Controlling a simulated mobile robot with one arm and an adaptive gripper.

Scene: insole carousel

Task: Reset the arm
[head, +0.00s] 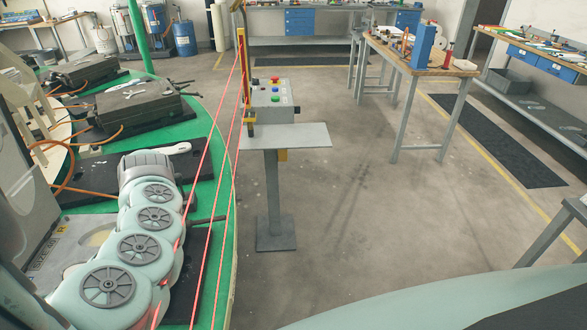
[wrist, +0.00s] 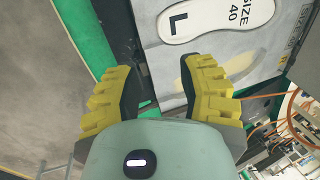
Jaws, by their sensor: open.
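My gripper (wrist: 163,68) shows in the wrist view with its two yellow ribbed fingers spread wide. Nothing is between them. Beyond the fingertips is a grey mould panel (wrist: 268,60) marked "SIZE 40", with a white insole shape (wrist: 220,18) bearing an "L". A pale insole-shaped area lies below it, partly hidden by the right finger. In the head view my arm runs along the left side over the green carousel (head: 222,190). The gripper cannot be made out there. Part of the marked panel (head: 45,255) shows beside my arm.
A control box (head: 270,95) on a post with a small shelf (head: 290,136) stands right of the carousel. Red lines and a yellow post run along the carousel edge. Dark moulds (head: 125,105) with orange hoses sit farther back. Open floor (head: 350,230) lies right, before a workbench (head: 420,65).

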